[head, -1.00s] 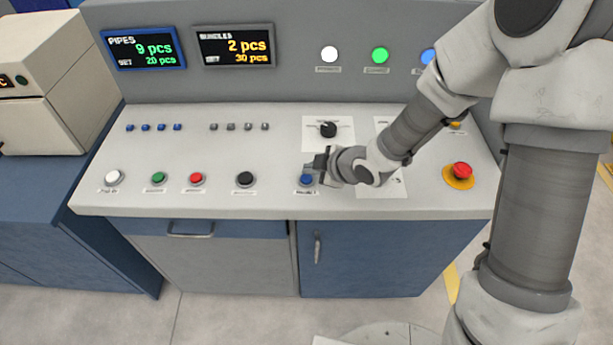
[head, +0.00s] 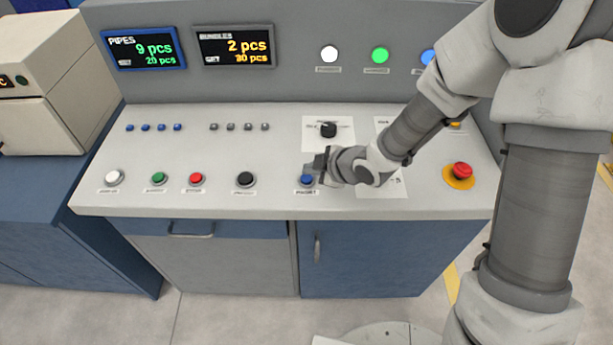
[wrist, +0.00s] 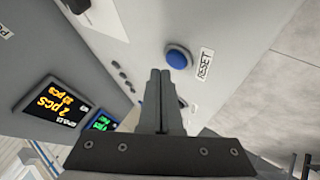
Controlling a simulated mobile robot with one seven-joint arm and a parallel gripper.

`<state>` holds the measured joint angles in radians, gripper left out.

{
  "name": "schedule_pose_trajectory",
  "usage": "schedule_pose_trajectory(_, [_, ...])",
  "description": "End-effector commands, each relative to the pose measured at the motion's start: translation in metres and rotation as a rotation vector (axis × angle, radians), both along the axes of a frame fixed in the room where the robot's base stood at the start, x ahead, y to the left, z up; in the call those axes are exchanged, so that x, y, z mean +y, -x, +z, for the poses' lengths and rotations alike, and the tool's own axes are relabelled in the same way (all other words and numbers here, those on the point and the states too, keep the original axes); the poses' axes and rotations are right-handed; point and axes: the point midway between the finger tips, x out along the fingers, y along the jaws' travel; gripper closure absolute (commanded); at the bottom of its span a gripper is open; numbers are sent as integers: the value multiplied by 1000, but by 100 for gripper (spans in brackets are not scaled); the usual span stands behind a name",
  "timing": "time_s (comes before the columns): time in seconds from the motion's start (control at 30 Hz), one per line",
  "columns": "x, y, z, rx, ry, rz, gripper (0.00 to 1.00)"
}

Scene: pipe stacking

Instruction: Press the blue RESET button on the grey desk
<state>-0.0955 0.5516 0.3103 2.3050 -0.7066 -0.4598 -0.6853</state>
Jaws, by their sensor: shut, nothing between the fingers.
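The blue RESET button (head: 306,180) sits near the front edge of the grey desk (head: 270,202), with a label below it. In the wrist view the blue button (wrist: 178,57) shows just beyond my fingertips, beside a label reading RESET. My gripper (head: 318,165) is shut and empty, close to the button at its upper right in the head view. In the wrist view the closed fingers (wrist: 160,75) point toward the button. Whether they touch it I cannot tell; a gap seems to show. The button is largely unhidden.
White (head: 114,177), green (head: 158,178), red (head: 196,179) and black (head: 245,180) buttons line the desk's front to the left. A red emergency button (head: 461,170) on yellow stands at the right. A black knob (head: 328,130) is behind my gripper. Displays read 9 and 2 pcs.

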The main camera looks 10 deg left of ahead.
Motion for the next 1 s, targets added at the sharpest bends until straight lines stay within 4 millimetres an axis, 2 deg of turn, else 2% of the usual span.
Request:
schedule_pose_trajectory(0.33, [0, 0, -1, 0, 0, 0, 100])
schedule_pose_trajectory(0.6, [0, 0, -9, 0, 0, 0, 100])
schedule_pose_trajectory(1.0, [0, 0, -9, 0, 0, 0, 100])
